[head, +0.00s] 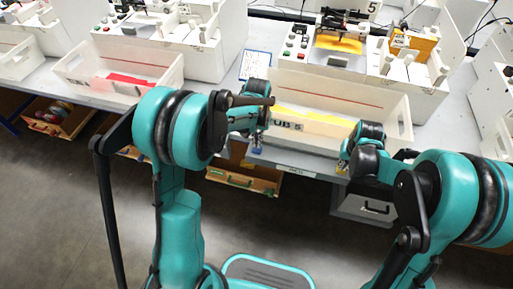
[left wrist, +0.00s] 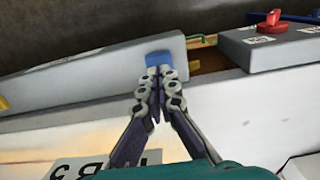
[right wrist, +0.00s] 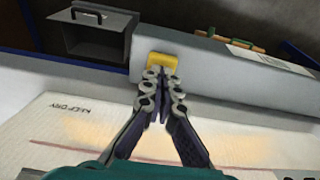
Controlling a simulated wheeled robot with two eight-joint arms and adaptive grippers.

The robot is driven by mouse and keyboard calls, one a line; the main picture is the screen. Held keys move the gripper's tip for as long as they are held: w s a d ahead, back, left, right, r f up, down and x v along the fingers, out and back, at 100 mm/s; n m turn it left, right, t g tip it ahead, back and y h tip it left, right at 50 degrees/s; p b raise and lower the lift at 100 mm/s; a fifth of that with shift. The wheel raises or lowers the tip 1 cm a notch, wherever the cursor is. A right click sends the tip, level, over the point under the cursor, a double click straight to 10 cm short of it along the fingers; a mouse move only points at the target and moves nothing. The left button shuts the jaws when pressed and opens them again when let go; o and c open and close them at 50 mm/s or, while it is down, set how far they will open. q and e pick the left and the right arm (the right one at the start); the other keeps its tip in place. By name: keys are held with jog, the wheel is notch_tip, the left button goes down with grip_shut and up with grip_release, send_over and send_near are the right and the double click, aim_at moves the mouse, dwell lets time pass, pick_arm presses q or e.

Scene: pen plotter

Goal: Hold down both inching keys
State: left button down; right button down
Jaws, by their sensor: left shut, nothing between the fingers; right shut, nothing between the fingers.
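A blue key (left wrist: 158,58) sits on the grey front rail (left wrist: 90,80) of the bench. It also shows in the head view (head: 257,150), below my left gripper (head: 259,137). In the left wrist view the shut, empty fingertips (left wrist: 160,73) overlap the lower edge of the blue key. A yellow key (right wrist: 162,60) sits on the same rail, further right, under my right gripper (head: 346,153). In the right wrist view the shut, empty fingertips (right wrist: 161,72) are at its near edge. I cannot tell whether either gripper touches or presses its key.
A white bin (head: 400,110) with yellow contents stands behind both grippers. A grey box with a red knob (left wrist: 273,17) is near the blue key. An open wooden drawer (head: 245,178) and a grey drawer (head: 362,208) are below the bench edge.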

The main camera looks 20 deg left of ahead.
pick_arm(q)
jog(key=shift+f, duration=0.25)
jog(key=shift+f, duration=0.85)
dwell(1.6)
jog(key=shift+r, duration=3.5)
